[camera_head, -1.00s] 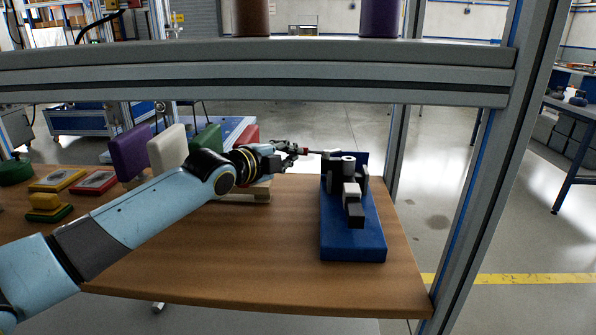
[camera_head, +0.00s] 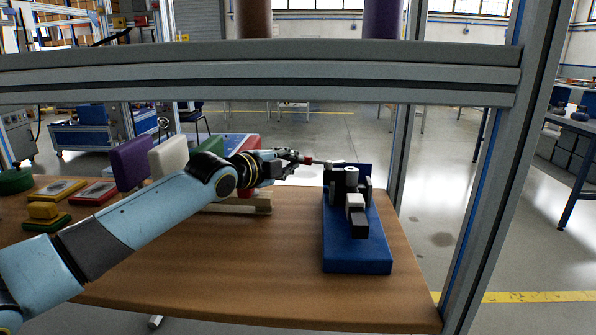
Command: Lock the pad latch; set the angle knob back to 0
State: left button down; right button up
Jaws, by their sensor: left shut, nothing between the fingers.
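A blue base (camera_head: 357,262) stands at the right of the wooden table and carries a dark and grey fixture. The fixture has a white-grey block (camera_head: 355,201), a black block (camera_head: 360,226) at its front and a light round post (camera_head: 351,173) near its top. I cannot tell which part is the pad latch or the angle knob. My right gripper is not in view.
A grey beam (camera_head: 250,72) crosses above the table, and a grey post (camera_head: 490,170) stands at the right. Purple, white and green pads (camera_head: 131,158) stand behind my left arm. Yellow and red plates (camera_head: 94,193) lie at the left. The front of the table (camera_head: 230,265) is bare.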

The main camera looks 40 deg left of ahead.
pick_arm(q)
jog(key=s+r, duration=0.2)
jog(key=s, duration=0.9)
jog(key=shift+s+r, duration=0.15)
jog(key=shift+s, duration=0.25)
